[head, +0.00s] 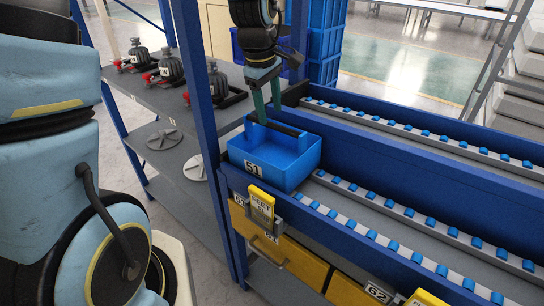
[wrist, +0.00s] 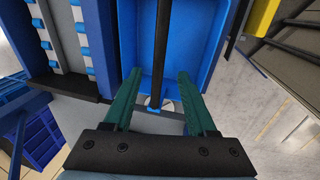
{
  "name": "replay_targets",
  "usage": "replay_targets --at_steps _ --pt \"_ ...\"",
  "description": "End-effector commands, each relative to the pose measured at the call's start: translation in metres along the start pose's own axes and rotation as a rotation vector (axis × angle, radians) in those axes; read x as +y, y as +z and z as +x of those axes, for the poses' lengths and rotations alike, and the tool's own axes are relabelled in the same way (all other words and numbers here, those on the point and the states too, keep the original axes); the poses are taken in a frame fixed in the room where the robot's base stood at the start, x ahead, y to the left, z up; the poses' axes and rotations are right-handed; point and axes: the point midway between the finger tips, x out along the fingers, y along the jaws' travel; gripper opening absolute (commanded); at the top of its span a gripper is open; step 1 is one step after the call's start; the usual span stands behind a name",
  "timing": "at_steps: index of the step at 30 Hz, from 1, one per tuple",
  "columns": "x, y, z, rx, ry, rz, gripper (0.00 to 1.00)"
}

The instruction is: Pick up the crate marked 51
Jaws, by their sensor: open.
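The blue crate marked 51 (head: 254,169) is an open box with a black handle bar (head: 280,127) across its top. It sits at the near left end of the blue roller rack. My gripper (head: 266,108) points down over the crate, its green fingers at the handle. In the wrist view, the open fingers (wrist: 157,78) stand on either side of the black bar (wrist: 160,50), with the blue crate interior (wrist: 194,50) beyond. I cannot tell whether either finger touches the bar.
A blue rack post (head: 194,100) stands close left of the crate. Roller lanes (head: 400,240) run right, empty. A grey shelf (head: 135,125) at left holds several dark valve-like items with red parts. Blue crates (head: 322,45) are stacked behind. A yellow tag (head: 262,205) hangs on the rack front.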

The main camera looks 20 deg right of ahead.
Motion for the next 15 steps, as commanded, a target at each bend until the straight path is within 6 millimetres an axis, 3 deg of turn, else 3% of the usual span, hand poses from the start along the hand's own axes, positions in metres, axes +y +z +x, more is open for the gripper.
replay_targets --at_steps 6,15 --pt "-0.001 0.000 0.032 -0.001 -0.004 0.002 0.57" --pt "0.000 0.002 0.053 -0.002 -0.005 0.004 0.57"
